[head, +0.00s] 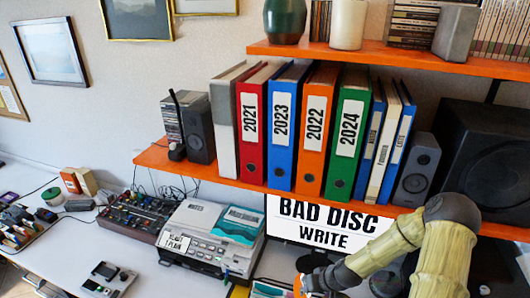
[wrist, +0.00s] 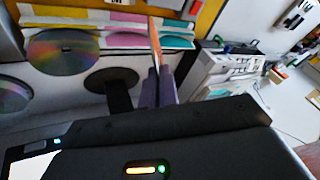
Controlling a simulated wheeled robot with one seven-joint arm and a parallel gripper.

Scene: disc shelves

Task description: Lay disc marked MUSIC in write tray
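My gripper (wrist: 158,88) is at the middle of the wrist view, its two fingers close together. Between them stands a thin orange-edged piece (wrist: 155,40), seen nearly edge-on; it looks like a disc, but no mark on it can be read. An orange bit shows at my gripper (head: 303,284) at the bottom of the head view. A shiny disc (wrist: 62,52), a dark disc (wrist: 110,79) and another shiny disc (wrist: 10,96) are left of the fingers; I cannot read MUSIC on any. I cannot make out a write tray.
A screen (head: 328,222) reads BAD DISC WRITE. A grey-white machine (head: 205,240) with labels stands left of it, beside a mixer (head: 138,215). An orange shelf (head: 225,178) with binders overhangs the desk. Coloured sleeves (wrist: 125,42) stand behind the discs.

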